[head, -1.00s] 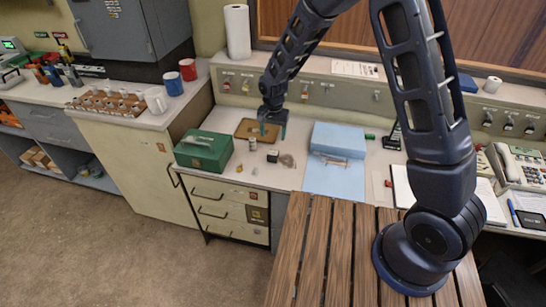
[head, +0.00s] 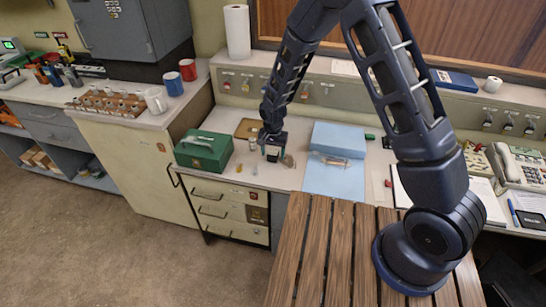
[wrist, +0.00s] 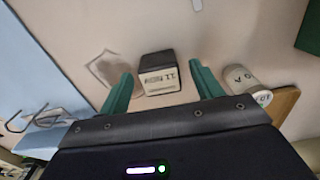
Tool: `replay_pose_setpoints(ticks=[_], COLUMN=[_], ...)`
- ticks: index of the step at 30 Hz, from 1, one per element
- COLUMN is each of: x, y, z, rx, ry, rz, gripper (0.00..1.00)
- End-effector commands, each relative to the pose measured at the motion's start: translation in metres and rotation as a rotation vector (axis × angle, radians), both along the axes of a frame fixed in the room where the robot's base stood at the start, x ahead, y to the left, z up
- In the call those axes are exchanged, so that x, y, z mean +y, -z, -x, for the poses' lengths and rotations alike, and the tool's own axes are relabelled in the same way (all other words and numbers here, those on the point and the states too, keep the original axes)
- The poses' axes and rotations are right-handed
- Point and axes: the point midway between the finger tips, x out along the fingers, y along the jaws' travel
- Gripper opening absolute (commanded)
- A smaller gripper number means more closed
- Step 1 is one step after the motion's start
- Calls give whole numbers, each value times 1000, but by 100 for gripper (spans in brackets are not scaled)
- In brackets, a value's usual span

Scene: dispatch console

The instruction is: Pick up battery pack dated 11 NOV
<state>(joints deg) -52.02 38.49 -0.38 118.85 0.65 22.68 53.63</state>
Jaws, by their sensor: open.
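The battery pack (wrist: 160,75) is a small black block with a pale label in the wrist view. The label appears upside down and reads 11 NOV. It stands on the pale counter (wrist: 215,35). My gripper (wrist: 160,70) is open, with its teal fingers on either side of the near part of the pack.
A small labelled cylinder (wrist: 240,78) stands close beside the right finger. A flat brownish patch (head: 288,160) lies right of the pack. A green box (head: 203,151) is to the left, and a light-blue case (head: 338,140) to the right. A brown board (head: 248,128) lies behind.

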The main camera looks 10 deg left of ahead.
Motion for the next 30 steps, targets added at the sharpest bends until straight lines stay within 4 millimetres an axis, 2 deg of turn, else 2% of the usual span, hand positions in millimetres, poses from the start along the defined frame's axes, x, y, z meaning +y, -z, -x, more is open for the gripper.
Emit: replay_pose_setpoints(ticks=[3,11,18,19,26,30], x=[0,0,0,0,0,1], y=[13,14,14,14,13,6], z=[0,0,0,0,-1,-1], rx=[1,-1,-1,-1,-1,-1], ry=[0,0,0,0,0,0], rz=[1,-1,0,0,-1,-1], gripper=[65,64,16,13,13,13])
